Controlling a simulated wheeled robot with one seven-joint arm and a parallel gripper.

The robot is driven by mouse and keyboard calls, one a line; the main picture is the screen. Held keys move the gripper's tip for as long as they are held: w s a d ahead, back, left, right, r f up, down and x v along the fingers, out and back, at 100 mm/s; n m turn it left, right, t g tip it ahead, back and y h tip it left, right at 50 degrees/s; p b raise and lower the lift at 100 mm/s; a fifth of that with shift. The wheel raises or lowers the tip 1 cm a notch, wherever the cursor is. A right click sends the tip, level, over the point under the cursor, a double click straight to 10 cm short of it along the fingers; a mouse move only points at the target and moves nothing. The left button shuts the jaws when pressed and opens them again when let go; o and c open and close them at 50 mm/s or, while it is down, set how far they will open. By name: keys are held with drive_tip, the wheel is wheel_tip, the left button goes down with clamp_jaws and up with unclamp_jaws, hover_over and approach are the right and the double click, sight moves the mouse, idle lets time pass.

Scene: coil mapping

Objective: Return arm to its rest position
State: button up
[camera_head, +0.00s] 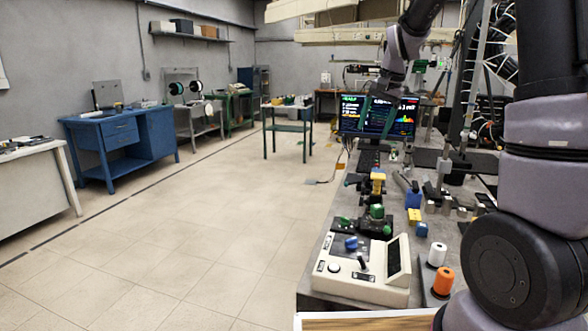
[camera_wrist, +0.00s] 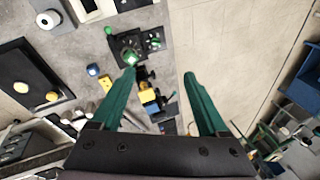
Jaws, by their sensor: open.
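My gripper (camera_wrist: 159,75) has two green fingers spread wide apart in the wrist view, with nothing held between them. Between and beyond the fingers lie the workbench edge, a yellow and black fixture (camera_wrist: 150,97) and bare floor. In the head view my arm comes down from the top right. Its gripper (camera_head: 378,105) hangs over the far part of the bench, in front of a lit monitor (camera_head: 350,126). The monitor is partly hidden behind the gripper.
The bench holds a white control box (camera_head: 350,280) with a joystick, a white spool (camera_head: 437,254), an orange spool (camera_head: 443,282) and small coloured fixtures. A blue desk (camera_head: 130,150) stands at the left wall. The tiled floor (camera_head: 215,215) left of the bench is clear.

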drive_tip(key=s+r+n+t, duration=0.1)
drive_tip(key=s+r, duration=0.2)
drive_tip(key=s, duration=0.6)
drive_tip(key=s+d+r+n+t, duration=0.1)
drive_tip(key=s+r, duration=0.1)
drive_tip(key=s, duration=0.7)
drive_tip(key=s+r+n+t, duration=0.1)
drive_tip(key=s+r+t, duration=0.1)
drive_tip(key=s, duration=0.7)
drive_tip(key=shift+s+d+r, duration=0.15)
drive_tip(key=shift+d+r, duration=0.25)
drive_tip(key=shift+r, duration=0.4)
